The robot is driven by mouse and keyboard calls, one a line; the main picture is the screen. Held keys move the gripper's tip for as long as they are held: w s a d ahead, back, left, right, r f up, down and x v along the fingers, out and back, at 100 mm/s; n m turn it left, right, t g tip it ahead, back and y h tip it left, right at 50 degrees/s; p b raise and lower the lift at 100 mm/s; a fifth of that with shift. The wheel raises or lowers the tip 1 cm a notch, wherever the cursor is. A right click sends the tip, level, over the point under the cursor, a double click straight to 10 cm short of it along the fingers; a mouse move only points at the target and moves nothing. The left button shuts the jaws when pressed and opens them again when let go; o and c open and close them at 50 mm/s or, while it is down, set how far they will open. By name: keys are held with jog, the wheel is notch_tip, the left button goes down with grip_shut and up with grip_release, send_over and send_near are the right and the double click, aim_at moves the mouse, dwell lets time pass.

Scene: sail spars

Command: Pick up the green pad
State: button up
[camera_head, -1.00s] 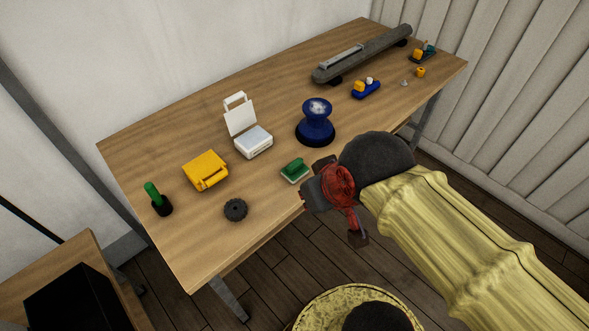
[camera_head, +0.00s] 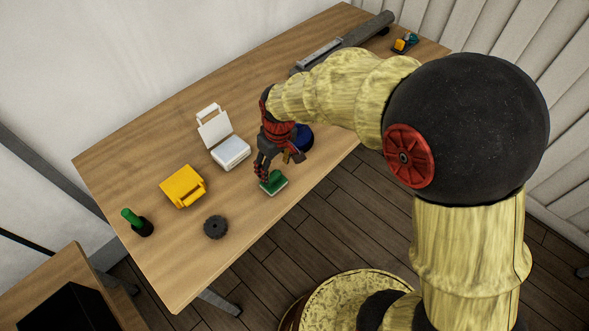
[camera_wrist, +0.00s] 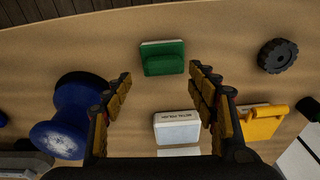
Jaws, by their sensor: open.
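The green pad (camera_head: 273,183) lies on the wooden table near its front edge. It has a green top with a raised grip and a pale underside. In the wrist view the green pad (camera_wrist: 163,58) is ahead of the fingertips, roughly centred between them and apart from both. My gripper (camera_head: 278,163) is open and empty, above and just behind the pad in the head view. The gripper's two fingers (camera_wrist: 160,77) are spread wide in the wrist view.
A blue spool-like object (camera_head: 302,137) stands close beside my gripper, partly hidden. A white open case (camera_head: 231,152), a yellow box (camera_head: 183,186), a black wheel (camera_head: 215,227) and a green-handled tool (camera_head: 134,219) stand to the left. The table (camera_head: 160,265) is clear at front left.

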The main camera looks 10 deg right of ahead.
aim_at(273, 176)
jog(key=shift+o, duration=0.6)
jog(key=shift+w, duration=0.1)
jog(key=shift+o, duration=0.5)
jog(key=shift+a+f+n, duration=0.2)
jog(key=shift+a+n, duration=0.1)
jog(key=shift+o, duration=1.1)
jog(key=shift+w+f+b, duration=0.1)
jog(key=shift+f+b, duration=0.2)
jog(key=shift+f, duration=0.6)
jog(key=f, duration=0.2)
jog(key=f+b, duration=0.1)
jog(key=f, duration=0.1)
jog(key=shift+s+a+f, duration=0.1)
jog(key=shift+s+f, duration=0.1)
jog(key=shift+f, duration=0.2)
jog(key=shift+w+a+f, duration=0.1)
jog(key=shift+w+f, duration=0.05)
jog(key=shift+f, duration=0.15)
jog(key=shift+c, duration=0.8)
jog(key=c, duration=1.1)
